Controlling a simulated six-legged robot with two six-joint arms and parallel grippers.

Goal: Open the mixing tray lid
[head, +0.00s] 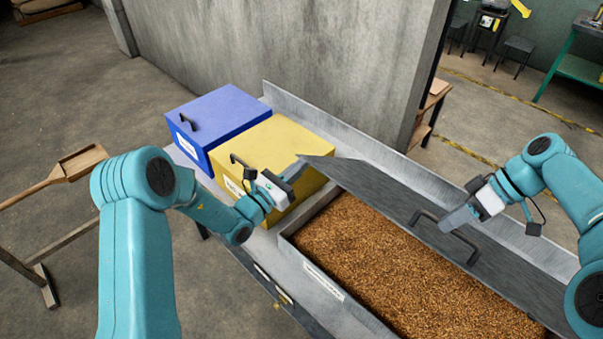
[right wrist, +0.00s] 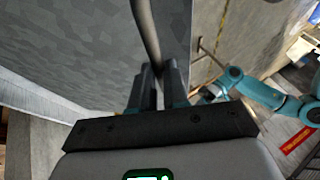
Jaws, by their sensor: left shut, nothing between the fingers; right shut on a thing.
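The mixing tray (head: 352,308) is full of brown grain (head: 375,265). Its dark grey lid (head: 375,192) is tilted up along the far side, leaving much of the grain exposed. A black bar handle (head: 462,241) is on the lid. My right gripper (head: 447,222) is shut on the handle. In the right wrist view the handle bar (right wrist: 147,32) runs between the fingers of the right gripper (right wrist: 155,85), and the lid surface (right wrist: 75,45) fills the left side. My left gripper (head: 297,170) is shut and empty, in front of the yellow box near the lid's left end.
A yellow box (head: 272,145) and a blue box (head: 222,115), both with black handles, stand left of the tray on the metal bench. A concrete wall (head: 290,50) rises behind. A wooden scoop (head: 75,165) lies on a stand at the left. Floor shows between.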

